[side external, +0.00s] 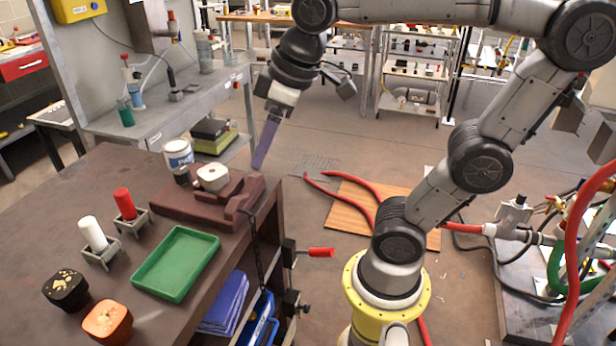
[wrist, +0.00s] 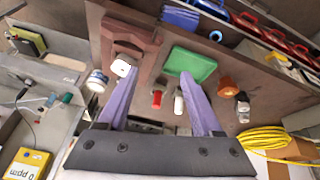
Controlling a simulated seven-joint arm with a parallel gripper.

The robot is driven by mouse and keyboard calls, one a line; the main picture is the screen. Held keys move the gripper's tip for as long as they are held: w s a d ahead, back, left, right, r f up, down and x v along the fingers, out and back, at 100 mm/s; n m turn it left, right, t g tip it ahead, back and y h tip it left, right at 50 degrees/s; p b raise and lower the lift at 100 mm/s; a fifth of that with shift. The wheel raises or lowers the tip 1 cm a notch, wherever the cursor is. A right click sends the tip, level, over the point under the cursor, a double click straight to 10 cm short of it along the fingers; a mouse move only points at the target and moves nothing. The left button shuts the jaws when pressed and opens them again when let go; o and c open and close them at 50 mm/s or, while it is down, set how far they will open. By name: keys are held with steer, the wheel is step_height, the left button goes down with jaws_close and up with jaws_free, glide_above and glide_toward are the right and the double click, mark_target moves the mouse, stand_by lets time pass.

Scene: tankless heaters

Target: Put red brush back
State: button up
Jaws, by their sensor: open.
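A red cylinder (side external: 125,203), which I take for the red brush, stands upright in a small grey holder (side external: 130,222) on the brown bench's left part. It also shows in the wrist view (wrist: 157,99); no bristles can be made out. A white cylinder (side external: 93,234) stands in a matching holder beside it. My gripper (side external: 259,165) is up over the right end of a brown block, well away from the red cylinder. In the wrist view its two purple fingers (wrist: 159,71) are spread apart with nothing between them.
The brown block (side external: 190,207) carries a white-topped piece. An empty green tray (side external: 145,281) lies in front. A black pot (side external: 66,289) and an orange pot (side external: 108,321) stand at the near left, a white can (side external: 179,154) behind. The bench top (side external: 60,215) is bare at left.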

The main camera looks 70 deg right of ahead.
steer(key=s+f+m+t, duration=0.1)
steer(key=s+f+m, duration=0.2)
steer(key=s+f, duration=0.3)
steer(key=shift+s+d+f, duration=0.2)
steer(key=shift+s+d, duration=0.1)
steer(key=shift+s, duration=0.25)
steer(key=shift+o, duration=0.3)
stand_by(1.1)
